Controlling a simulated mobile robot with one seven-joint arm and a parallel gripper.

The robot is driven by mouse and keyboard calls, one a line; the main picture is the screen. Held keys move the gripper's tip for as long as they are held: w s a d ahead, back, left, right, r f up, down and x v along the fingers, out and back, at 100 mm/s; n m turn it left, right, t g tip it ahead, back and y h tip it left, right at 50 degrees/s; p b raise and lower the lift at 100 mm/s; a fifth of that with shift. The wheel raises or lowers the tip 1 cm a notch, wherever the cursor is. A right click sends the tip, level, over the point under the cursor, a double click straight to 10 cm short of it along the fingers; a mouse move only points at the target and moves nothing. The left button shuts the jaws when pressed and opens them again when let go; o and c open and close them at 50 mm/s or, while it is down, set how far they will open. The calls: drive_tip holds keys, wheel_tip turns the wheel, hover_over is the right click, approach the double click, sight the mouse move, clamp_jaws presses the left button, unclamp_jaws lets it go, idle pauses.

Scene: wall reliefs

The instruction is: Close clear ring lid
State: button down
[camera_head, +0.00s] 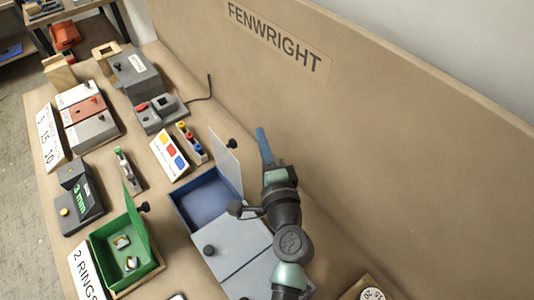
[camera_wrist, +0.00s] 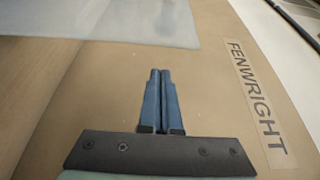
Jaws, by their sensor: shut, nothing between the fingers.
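A pale, see-through-looking lid (camera_head: 226,160) with a black knob stands raised at the back of an empty blue-lined box (camera_head: 205,197). A pale panel (camera_wrist: 120,22), likely this lid, crosses the top of the wrist view. A green box (camera_head: 104,258) holds two ring-like pieces (camera_head: 131,263) and has a raised green lid (camera_head: 137,225) with a black knob. A "2 RINGS" sign (camera_head: 86,272) lies beside it. My gripper (camera_head: 263,140) is right of the pale lid, apart from it. Its blue fingers (camera_wrist: 161,105) are together and empty.
Grey covered sections (camera_head: 228,242) with a black knob adjoin the blue-lined box. A tan back wall (camera_head: 400,130) with a FENWRIGHT label (camera_head: 274,38) rises close to my gripper's right. A colour-dot card (camera_head: 169,155) and other small fixtures stand to the left.

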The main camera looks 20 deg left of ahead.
sight(232, 161)
drive_tip(key=s+a+p, duration=0.1)
drive_tip(key=s+a, duration=0.1)
drive_tip(key=s, duration=0.1)
drive_tip(key=shift+a, duration=0.35)
